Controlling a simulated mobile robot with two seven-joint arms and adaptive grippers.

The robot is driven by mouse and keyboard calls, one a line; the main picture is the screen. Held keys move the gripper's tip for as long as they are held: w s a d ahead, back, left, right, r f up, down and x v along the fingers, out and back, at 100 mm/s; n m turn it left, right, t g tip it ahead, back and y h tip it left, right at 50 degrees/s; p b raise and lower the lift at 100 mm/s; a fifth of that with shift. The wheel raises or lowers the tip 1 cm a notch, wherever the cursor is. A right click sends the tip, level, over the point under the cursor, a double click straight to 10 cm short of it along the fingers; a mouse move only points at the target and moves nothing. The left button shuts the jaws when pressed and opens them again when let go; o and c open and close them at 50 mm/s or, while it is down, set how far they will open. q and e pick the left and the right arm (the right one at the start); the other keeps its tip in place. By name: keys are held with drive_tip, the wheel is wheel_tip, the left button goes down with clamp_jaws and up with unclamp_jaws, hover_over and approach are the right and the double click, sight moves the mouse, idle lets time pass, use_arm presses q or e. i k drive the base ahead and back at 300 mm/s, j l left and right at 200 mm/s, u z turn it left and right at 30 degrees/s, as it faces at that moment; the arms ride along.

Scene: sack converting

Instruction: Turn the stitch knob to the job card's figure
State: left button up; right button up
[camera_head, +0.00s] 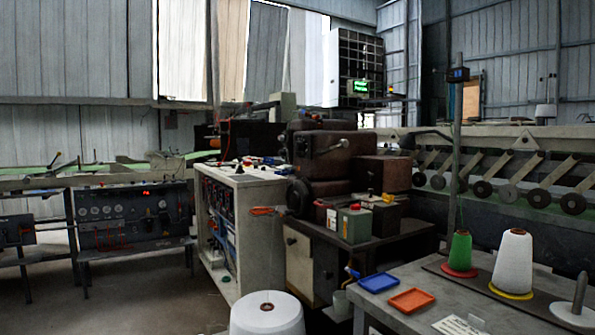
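A white card with dark print (458,326) lies on the grey table at the bottom right, cut by the lower edge; its figure is too small to read. A brown machine (335,158) with a lever stands in the middle on a dark bench. A white-topped control cabinet (245,178) with small knobs or lamps stands to its left. I cannot tell which part is the stitch knob. Neither of my grippers is in view.
The grey table (395,325) bears a blue tray (379,282), an orange tray (411,300), a green thread cone (460,251) and a white cone (513,262). A large white spool (267,314) stands in front. A gauge panel (130,215) stands left. Floor is clear at lower left.

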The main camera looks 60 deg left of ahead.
sight(299, 146)
drive_tip(key=u, duration=1.65)
drive_tip(key=l+u, duration=0.35)
drive_tip(key=k+l+u, duration=0.15)
drive_tip(key=l+u, duration=0.2)
